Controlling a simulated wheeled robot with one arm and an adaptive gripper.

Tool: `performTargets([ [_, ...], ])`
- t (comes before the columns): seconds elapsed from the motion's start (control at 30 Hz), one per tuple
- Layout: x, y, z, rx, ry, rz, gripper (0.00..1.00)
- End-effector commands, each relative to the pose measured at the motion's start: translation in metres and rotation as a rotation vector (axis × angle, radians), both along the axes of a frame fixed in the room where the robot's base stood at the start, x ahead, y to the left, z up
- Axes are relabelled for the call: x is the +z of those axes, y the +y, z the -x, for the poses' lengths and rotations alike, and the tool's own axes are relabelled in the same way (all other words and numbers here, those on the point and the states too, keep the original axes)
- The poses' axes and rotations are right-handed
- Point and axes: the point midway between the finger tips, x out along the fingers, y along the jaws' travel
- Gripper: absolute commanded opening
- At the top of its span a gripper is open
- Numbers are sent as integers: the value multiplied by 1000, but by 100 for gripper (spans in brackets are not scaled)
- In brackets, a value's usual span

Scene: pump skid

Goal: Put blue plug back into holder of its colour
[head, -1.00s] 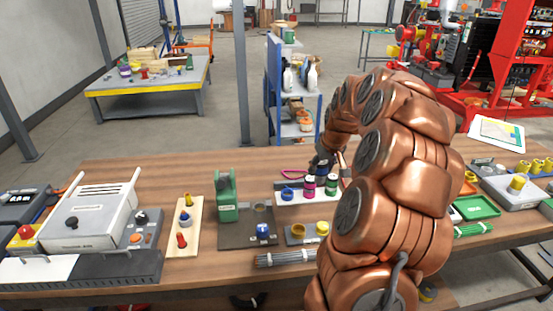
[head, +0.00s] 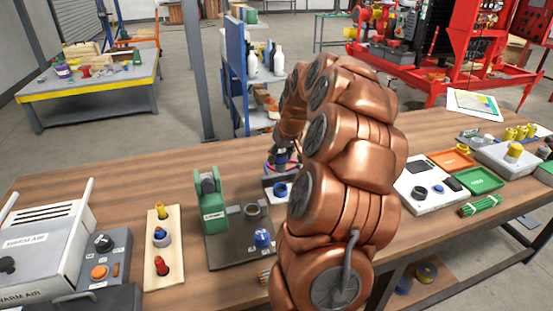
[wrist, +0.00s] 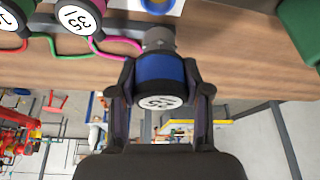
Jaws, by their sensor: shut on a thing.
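My gripper (wrist: 160,95) is shut on the blue plug (wrist: 160,68), one finger on each side of its body. The plug has a white numbered end facing the wrist camera and a grey tip pointing toward the holder block. The blue holder ring (wrist: 157,6) shows at the top edge of the wrist view, apart from the tip. In the head view the blue holder (head: 280,190) is on a white block (head: 268,182) at the table's back edge. My gripper (head: 281,158) is just behind it; the held plug is mostly hidden there.
A green device (head: 211,205) on a dark base stands left of the block.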

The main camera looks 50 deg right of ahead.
Motion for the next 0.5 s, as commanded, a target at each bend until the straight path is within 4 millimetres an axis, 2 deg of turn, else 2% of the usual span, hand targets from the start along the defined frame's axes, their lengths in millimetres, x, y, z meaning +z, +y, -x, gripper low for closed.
performTargets([
  [0.23, -7, -1, 1, -2, 1, 0, 0],
  [0.5, -27, -1, 1, -3, -1, 0, 0],
])
